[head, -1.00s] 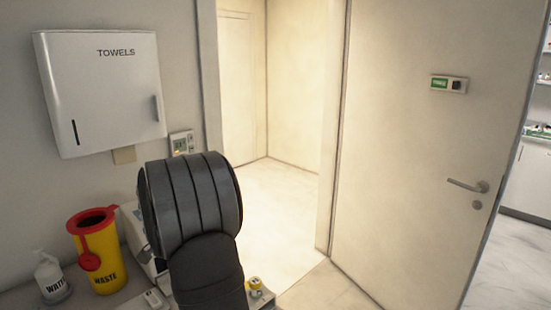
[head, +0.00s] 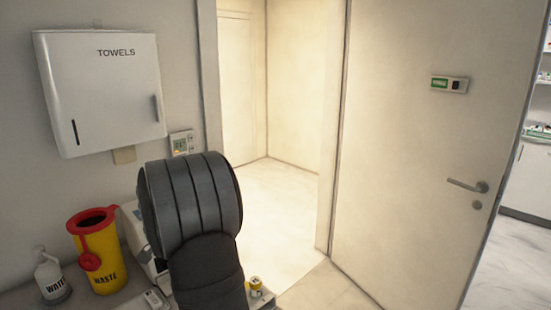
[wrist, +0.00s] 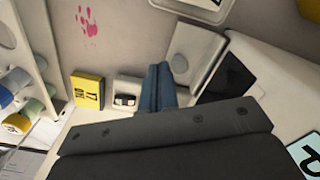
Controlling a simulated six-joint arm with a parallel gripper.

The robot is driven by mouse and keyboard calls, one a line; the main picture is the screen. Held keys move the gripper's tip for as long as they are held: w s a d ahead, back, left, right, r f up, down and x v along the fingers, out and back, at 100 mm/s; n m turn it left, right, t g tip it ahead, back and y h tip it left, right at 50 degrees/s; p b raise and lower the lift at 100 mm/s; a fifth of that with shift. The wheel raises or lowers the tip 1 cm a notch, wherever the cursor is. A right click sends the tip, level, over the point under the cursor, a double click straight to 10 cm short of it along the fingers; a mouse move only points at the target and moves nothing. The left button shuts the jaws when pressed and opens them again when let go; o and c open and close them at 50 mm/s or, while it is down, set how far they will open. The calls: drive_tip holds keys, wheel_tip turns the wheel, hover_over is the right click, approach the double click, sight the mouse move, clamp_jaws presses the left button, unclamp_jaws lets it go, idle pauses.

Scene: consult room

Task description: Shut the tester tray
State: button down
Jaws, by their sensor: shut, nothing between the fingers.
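The tester, as far as I can tell, is the white device (wrist: 265,75) with a dark screen at the right of the wrist view. A pale, flat part with a round mark (wrist: 184,50) juts out beside it, beyond my fingers; it looks like the tray, but how far it stands out is unclear. My gripper (wrist: 160,72) is shut and empty, close to this part; I cannot tell whether they touch. In the head view my dark arm hides my gripper and most of the white device (head: 133,218).
In the head view a yellow waste bin (head: 105,262) and a white bottle (head: 50,278) stand left of my arm. A towel dispenser (head: 110,95) hangs above. The wrist view shows a yellow box (wrist: 88,90) and a rack of rolls (wrist: 22,85) at the left.

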drive_tip(key=shift+f, duration=0.15)
drive_tip(key=shift+f, duration=1.85)
drive_tip(key=shift+w+a, duration=0.15)
wheel_tip(320, 180, up, 7)
idle(0.6)
